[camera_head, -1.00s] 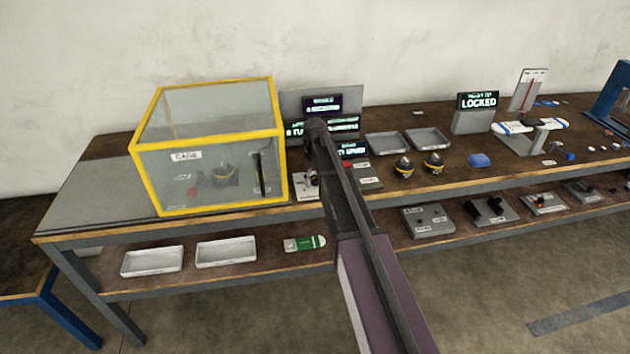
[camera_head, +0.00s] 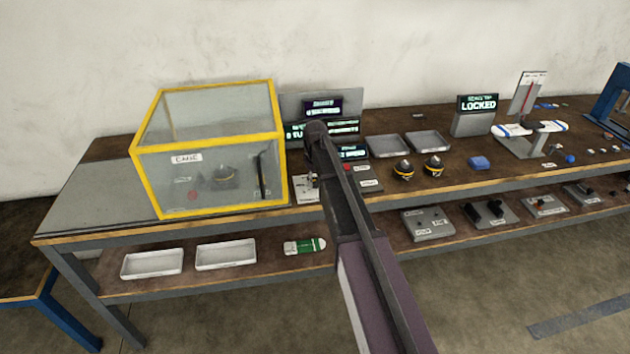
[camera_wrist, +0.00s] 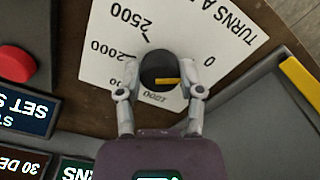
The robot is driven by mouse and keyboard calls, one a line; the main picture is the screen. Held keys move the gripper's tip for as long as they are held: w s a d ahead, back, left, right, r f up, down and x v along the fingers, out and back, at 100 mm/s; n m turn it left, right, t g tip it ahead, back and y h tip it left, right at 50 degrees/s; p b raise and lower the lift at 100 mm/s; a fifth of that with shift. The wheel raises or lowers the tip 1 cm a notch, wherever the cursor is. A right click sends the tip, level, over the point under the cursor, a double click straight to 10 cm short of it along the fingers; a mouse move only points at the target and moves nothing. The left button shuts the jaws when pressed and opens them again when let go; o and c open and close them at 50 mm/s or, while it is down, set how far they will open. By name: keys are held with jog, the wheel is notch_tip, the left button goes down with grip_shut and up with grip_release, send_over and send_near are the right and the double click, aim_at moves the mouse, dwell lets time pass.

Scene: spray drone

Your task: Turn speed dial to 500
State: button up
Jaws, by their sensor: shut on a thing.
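The speed dial's dark round knob (camera_wrist: 158,68) stands on a white plate (camera_wrist: 180,25) in the wrist view. The plate reads "TURNS A...", with 0, 2000 and 2500 legible. My gripper (camera_wrist: 161,83) is shut on the knob, one finger on each side. A yellow mark on the knob points right, toward the right finger, below the 0. The label 500 is not visible; the right finger covers part of the scale. In the head view the dial's white plate (camera_head: 304,196) is partly hidden by my arm.
A yellow-framed clear cage (camera_head: 208,203) stands left of the dial. A red button (camera_wrist: 16,63) and dark screens, one marked "SET S..." (camera_wrist: 27,110), lie to its left in the wrist view. A grey panel with a yellow strip (camera_wrist: 301,80) is at the right.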

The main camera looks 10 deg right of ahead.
jog(key=m, duration=0.4)
jog(key=shift+a+m, duration=0.1)
jog(key=shift+m, duration=0.2)
jog(key=m, duration=0.4)
jog(key=shift+m, duration=0.4)
jog(key=o, duration=1.1)
jog(key=shift+o, duration=0.2)
jog(key=shift+n, duration=0.3)
